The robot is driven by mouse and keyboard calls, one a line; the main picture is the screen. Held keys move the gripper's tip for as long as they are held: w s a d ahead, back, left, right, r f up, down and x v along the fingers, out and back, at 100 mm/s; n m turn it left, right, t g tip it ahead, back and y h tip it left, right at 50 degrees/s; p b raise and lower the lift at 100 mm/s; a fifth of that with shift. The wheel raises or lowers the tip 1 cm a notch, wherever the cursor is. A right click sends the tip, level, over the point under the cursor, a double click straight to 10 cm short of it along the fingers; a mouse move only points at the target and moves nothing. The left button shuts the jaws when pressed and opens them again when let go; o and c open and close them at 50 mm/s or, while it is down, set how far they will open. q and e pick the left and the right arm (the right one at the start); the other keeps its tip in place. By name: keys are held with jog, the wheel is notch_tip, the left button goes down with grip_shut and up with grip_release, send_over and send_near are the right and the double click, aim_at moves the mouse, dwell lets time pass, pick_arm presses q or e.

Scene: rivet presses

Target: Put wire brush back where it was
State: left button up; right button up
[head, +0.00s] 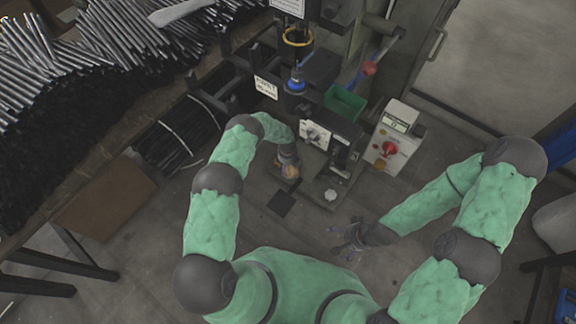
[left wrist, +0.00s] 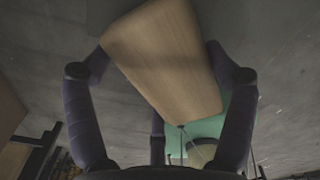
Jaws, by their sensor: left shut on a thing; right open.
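The wire brush shows in the left wrist view as a pale wooden block (left wrist: 165,62) lying between the fingers of my left gripper. My left gripper (head: 289,168) is shut on it. In the head view only a small tan part of the brush (head: 291,173) shows at the gripper, beside the front of the press. The bristles are not visible. My right gripper (head: 348,240) is open and empty, in front of the press and to the right of the left gripper.
The rivet press has a control box (head: 318,134) and a green bin (head: 344,102). Piles of metal rods (head: 60,110) fill the left. A dark square (head: 281,204) lies below the left gripper.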

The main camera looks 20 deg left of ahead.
pick_arm(q)
jog(key=o, duration=1.4)
jog(key=shift+o, duration=0.2)
